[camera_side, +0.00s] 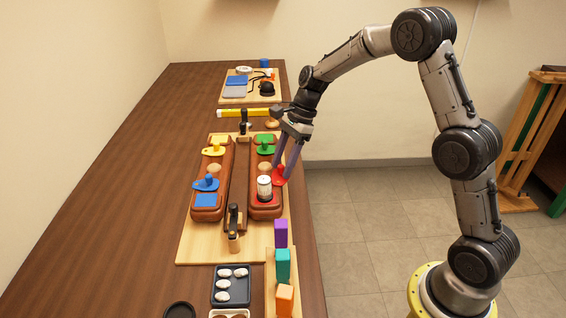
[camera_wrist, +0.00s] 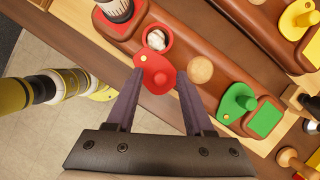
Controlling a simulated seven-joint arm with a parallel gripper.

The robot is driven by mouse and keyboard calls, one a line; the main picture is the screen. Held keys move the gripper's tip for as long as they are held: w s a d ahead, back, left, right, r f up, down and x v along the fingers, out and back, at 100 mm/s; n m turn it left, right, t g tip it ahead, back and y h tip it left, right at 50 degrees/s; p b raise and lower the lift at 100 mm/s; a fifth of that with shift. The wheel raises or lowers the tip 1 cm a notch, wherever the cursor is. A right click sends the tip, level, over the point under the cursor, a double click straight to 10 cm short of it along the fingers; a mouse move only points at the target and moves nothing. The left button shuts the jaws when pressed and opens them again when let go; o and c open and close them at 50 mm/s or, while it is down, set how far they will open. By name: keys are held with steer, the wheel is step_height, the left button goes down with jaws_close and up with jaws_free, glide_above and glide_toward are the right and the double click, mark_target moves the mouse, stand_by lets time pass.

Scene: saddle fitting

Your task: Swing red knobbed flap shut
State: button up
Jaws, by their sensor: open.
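The red knobbed flap (camera_wrist: 158,80) lies swung out toward the near edge of the brown saddle block in the wrist view. Beside it is a red-rimmed round pocket (camera_wrist: 157,38) with a whitish thing in it, uncovered. In the side view the red flap (camera_side: 280,178) shows at the right edge of the right-hand block, partly hidden by my fingers. My gripper (camera_wrist: 159,76) is open, with one finger on each side of the flap. I cannot tell whether either finger touches it. My gripper also shows in the side view (camera_side: 284,168).
A white ribbed cylinder (camera_side: 264,186) stands on the same block, close to the flap. A green knobbed flap (camera_wrist: 236,102) and a round wooden disc (camera_wrist: 200,69) are on the other side. Blue (camera_side: 206,184) and yellow (camera_side: 214,150) flaps sit on the left block.

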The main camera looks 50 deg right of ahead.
steer(key=shift+c, duration=0.3)
jaws_close()
